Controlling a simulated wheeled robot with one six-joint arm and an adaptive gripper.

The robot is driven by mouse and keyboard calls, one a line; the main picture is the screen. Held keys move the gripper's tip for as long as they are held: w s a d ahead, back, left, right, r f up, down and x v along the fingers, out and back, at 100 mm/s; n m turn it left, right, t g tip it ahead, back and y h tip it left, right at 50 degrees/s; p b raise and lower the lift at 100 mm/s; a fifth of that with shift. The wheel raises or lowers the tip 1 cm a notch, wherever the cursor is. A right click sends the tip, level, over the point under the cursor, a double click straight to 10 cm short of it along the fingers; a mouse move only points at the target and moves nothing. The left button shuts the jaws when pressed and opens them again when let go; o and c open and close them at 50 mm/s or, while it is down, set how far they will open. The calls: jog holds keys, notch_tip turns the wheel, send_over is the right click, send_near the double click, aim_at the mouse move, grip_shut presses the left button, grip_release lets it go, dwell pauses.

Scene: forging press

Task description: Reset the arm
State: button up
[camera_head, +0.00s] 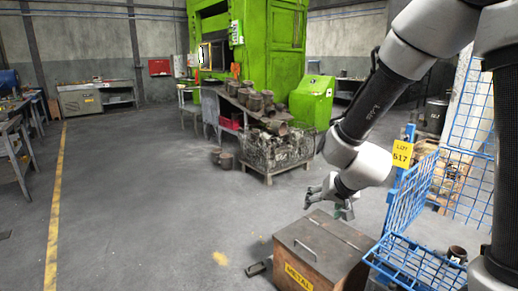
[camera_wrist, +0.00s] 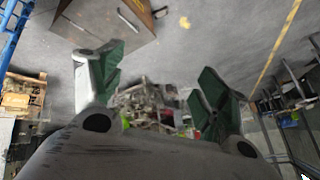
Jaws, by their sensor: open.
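My arm reaches down from the upper right in the head view. My gripper (camera_head: 328,205) hangs in the air near the near wooden box, in front of the green press. In the wrist view my gripper (camera_wrist: 160,85) shows two green-padded fingers spread wide apart, with nothing between them. The wooden box (camera_head: 322,250), with a dark lid, a handle and a yellow METAL label, stands on the floor below and beside the gripper. The box also shows at the top of the wrist view (camera_wrist: 98,25).
A blue wire cage (camera_head: 405,200) with a yellow LOT 517 sign stands right of the box. A crate of metal parts (camera_head: 270,152) and a green press (camera_head: 268,45) stand beyond. Workbenches (camera_head: 14,145) line the left. The grey floor (camera_head: 140,200) between is mostly clear.

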jog(key=s+d+r+n+g+h, duration=0.1)
jog(key=s+d+r, duration=0.7)
jog(key=s, duration=0.3)
jog(key=s+d+r+n+g+h, duration=0.1)
jog(key=s+d+r, duration=0.7)
jog(key=s, duration=0.4)
jog(key=shift+s+d+r, duration=0.25)
jog(key=shift+d, duration=0.4)
jog(key=shift+g, duration=0.3)
jog(key=shift+c, duration=0.2)
